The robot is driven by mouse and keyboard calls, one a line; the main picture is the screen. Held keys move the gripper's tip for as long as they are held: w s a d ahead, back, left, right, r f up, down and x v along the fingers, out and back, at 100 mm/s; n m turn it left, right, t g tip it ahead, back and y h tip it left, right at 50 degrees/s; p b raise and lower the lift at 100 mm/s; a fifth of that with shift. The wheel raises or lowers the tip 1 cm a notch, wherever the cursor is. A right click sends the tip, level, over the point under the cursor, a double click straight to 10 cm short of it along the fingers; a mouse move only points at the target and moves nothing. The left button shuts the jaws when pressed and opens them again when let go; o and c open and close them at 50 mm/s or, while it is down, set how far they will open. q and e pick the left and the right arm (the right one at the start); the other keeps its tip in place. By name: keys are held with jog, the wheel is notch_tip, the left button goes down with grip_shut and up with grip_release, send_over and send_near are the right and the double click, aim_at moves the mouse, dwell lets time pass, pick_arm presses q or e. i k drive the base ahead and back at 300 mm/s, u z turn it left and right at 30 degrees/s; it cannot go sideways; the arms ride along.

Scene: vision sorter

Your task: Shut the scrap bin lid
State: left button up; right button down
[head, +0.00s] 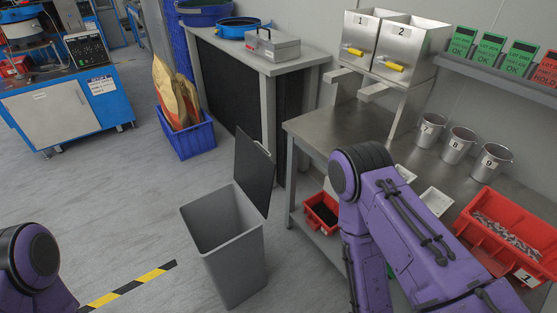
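The scrap bin (240,272) is a tall grey open-topped bin on the floor, left of the steel workbench. Its dark grey lid (254,172) stands open, nearly upright, at the bin's far right edge. The bin's mouth is uncovered and I see no scrap inside. Neither gripper shows in the head view. A purple part of my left arm is at the lower left corner, apart from the bin. My purple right arm is bent over the workbench, to the right of the bin, and its lower end runs out of the bottom edge.
The steel workbench (318,130) stands right of the bin, with metal cups and a red parts tray (508,238) on it. A red box (322,212) sits on its lower shelf. A blue crate (190,138) stands behind the bin.

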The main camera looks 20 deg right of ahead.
aim_at(254, 171)
jog(key=z, duration=0.2)
jog(key=i, duration=0.85)
jog(key=u, duration=0.05)
